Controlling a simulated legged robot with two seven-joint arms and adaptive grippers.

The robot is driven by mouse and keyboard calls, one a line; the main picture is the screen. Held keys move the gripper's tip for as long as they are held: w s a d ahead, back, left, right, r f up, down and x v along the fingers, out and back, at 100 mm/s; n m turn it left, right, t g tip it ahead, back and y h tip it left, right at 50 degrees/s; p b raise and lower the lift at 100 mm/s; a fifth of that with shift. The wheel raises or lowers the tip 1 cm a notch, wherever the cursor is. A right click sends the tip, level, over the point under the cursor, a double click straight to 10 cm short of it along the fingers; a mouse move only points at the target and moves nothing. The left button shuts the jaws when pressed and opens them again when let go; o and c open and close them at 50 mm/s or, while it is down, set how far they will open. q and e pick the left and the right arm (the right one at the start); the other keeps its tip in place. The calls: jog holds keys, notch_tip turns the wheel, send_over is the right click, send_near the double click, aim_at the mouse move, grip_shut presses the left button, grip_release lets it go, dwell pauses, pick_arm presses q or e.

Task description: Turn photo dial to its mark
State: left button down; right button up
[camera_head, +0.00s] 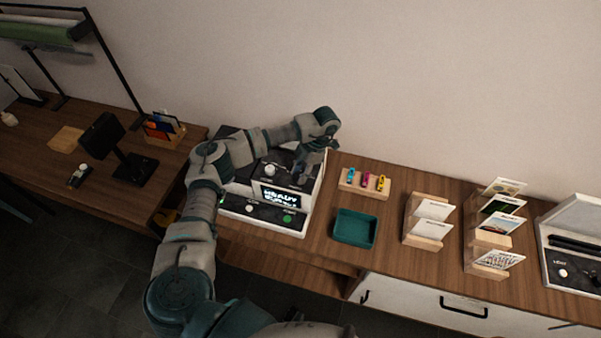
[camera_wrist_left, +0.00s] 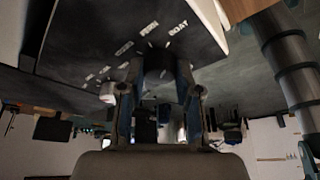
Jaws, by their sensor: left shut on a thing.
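The machine (camera_head: 262,212) with dials stands on the wooden table, its lit screen (camera_head: 281,197) showing blurred words. My left gripper (camera_head: 303,176) reaches down from above onto the right part of its sloped dark top panel. In the left wrist view the gripper (camera_wrist_left: 163,80) is shut on a dark dial (camera_wrist_left: 160,60), one finger on each side. A second, white-capped knob (camera_head: 270,170) stands to the left on the same panel; a pale knob (camera_wrist_left: 107,92) shows in the wrist view.
To the right are a wooden holder (camera_head: 346,187) with colored cartridges, a teal tray (camera_head: 355,228) and wooden card racks (camera_head: 427,199). A green button (camera_head: 287,218) is on the machine's lower front. A black stand (camera_head: 131,168) is at left. Bare table lies between tray and racks.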

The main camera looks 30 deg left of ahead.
pick_arm(q)
jog(key=shift+a+r, duration=0.1)
jog(key=shift+r, duration=0.05)
jog(key=c, duration=0.8)
grip_release()
jog(key=v, duration=1.1)
jog(key=shift+r, duration=0.35)
jog(key=shift+w, duration=0.2)
